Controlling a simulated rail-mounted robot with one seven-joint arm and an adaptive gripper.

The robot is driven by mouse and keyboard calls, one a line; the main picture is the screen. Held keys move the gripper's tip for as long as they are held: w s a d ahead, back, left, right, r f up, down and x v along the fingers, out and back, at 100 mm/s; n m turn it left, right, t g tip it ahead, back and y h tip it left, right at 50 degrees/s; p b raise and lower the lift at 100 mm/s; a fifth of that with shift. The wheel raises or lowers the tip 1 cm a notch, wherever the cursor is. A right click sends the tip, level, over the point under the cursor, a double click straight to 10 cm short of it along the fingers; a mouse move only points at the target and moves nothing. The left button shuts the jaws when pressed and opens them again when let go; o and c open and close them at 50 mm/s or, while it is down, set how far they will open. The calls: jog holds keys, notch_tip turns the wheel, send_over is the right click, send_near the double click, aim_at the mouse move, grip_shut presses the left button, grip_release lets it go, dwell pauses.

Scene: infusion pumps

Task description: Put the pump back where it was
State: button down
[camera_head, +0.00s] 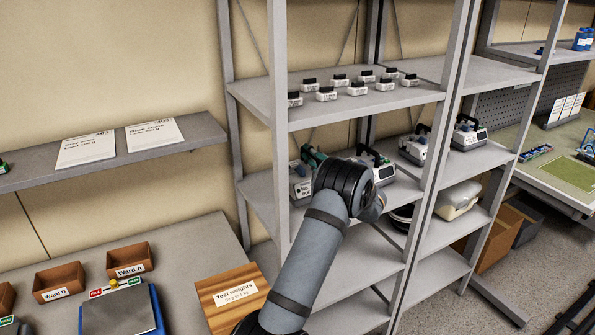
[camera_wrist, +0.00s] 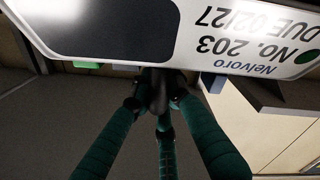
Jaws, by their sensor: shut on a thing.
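My gripper (camera_head: 313,153), with teal fingers, reaches into the middle shelf of the grey rack. In the wrist view my gripper (camera_wrist: 158,95) is shut on the dark handle of a white pump (camera_wrist: 230,58), whose label reads "Nelvoro No. 203 DUE 02/27" upside down beside a green dot. In the head view this pump (camera_head: 300,184) is upright at the left end of the middle shelf (camera_head: 262,192), partly behind the post and my arm. I cannot tell whether its base touches the shelf. A second pump (camera_head: 382,171) stands to its right, partly hidden by my wrist.
Two more pumps, one (camera_head: 413,148) and another (camera_head: 468,134), stand farther right. Several small white devices (camera_head: 356,89) fill the shelf above. Rack posts (camera_head: 280,130) stand close to my arm. A table at lower left holds ward boxes (camera_head: 130,261) and a wooden weights box (camera_head: 232,295).

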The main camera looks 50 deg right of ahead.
aim_at(298, 163)
jog(key=w, duration=0.1)
jog(key=w+f, duration=0.1)
jog(key=w, duration=0.1)
jog(key=w+f, duration=0.1)
jog(key=shift+w+a+f+p, duration=0.15)
jog(key=shift+w+a+p, duration=0.05)
jog(key=shift+a+p, duration=0.2)
jog(key=shift+w+f+p, duration=0.1)
jog(key=shift+f+p, duration=0.4)
jog(key=shift+f, duration=1.6)
jog(key=c, duration=2.2)
grip_release()
jog(key=shift+f, duration=0.15)
jog(key=o, duration=0.5)
jog(key=shift+o, duration=0.2)
jog(key=b+v, duration=0.3)
jog(key=v, duration=0.8)
jog(key=shift+s+a, duration=0.3)
jog(key=shift+s, duration=0.25)
jog(key=shift+w, duration=0.15)
